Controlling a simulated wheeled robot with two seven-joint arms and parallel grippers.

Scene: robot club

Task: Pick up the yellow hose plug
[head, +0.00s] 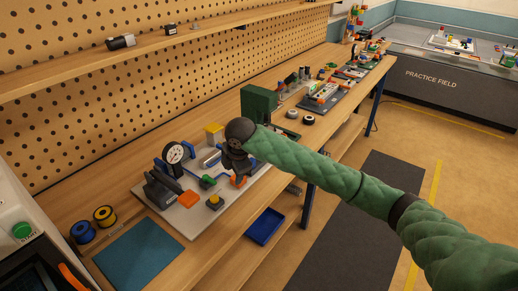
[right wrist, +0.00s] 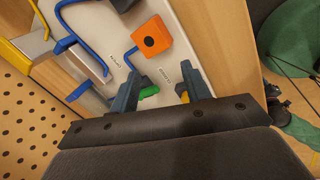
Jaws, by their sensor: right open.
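In the head view a small yellow piece (head: 214,200), which looks like the yellow hose plug, stands on a dark base near the front of a pale board (head: 190,224). My right gripper (head: 237,166) is over the board, behind and right of this piece, its fingers hard to make out. In the right wrist view the right gripper (right wrist: 158,88) is open, its two fingers apart above the board. A bit of yellow (right wrist: 184,97) shows beside one finger, mostly hidden. A green fitting (right wrist: 149,92) shows by the other finger. Nothing is visibly held. My left gripper is not in view.
An orange block (right wrist: 151,37) and a blue tube (right wrist: 78,35) are close to the fingers. A round gauge (head: 174,153) and a yellow block (head: 214,132) stand on the board. A dark green box (head: 258,104) is behind my wrist. A teal mat (head: 142,255) lies front left.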

